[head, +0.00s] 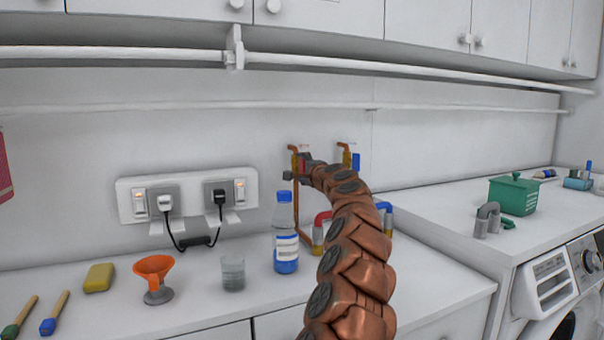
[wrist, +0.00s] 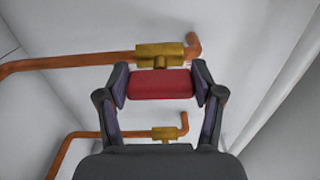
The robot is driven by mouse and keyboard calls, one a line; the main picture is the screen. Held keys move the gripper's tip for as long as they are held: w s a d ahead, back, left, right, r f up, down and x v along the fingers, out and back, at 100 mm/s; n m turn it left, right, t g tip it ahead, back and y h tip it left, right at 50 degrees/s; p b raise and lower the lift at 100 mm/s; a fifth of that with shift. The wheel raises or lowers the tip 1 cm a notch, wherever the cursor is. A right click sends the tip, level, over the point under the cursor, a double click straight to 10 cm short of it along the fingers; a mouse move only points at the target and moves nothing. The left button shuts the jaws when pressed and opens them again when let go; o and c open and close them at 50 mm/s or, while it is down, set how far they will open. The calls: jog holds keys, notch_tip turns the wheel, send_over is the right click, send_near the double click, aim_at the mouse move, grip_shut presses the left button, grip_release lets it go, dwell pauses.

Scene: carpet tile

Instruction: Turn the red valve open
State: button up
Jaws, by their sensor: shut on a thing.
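The red valve handle (wrist: 160,84) is in the wrist view, between the two fingers of my gripper (wrist: 160,86). The fingers are shut on its two ends. Its brass body (wrist: 160,55) sits on a copper pipe (wrist: 75,62), and the handle lies in line with the pipe. In the head view my gripper (head: 302,170) is at the wall pipes, at the end of my copper-coloured arm.
A second valve with a blue handle (head: 356,162) is just right of my gripper. Below are a blue-capped bottle (head: 286,245), a glass (head: 233,273) and an orange funnel (head: 154,268) on the counter. A socket panel (head: 187,205) is on the wall to the left.

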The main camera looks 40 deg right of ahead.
jog(key=shift+f, duration=0.15)
dwell(0.4)
jog(key=o, duration=1.1)
jog(key=shift+o, duration=0.2)
jog(key=shift+s, duration=0.1)
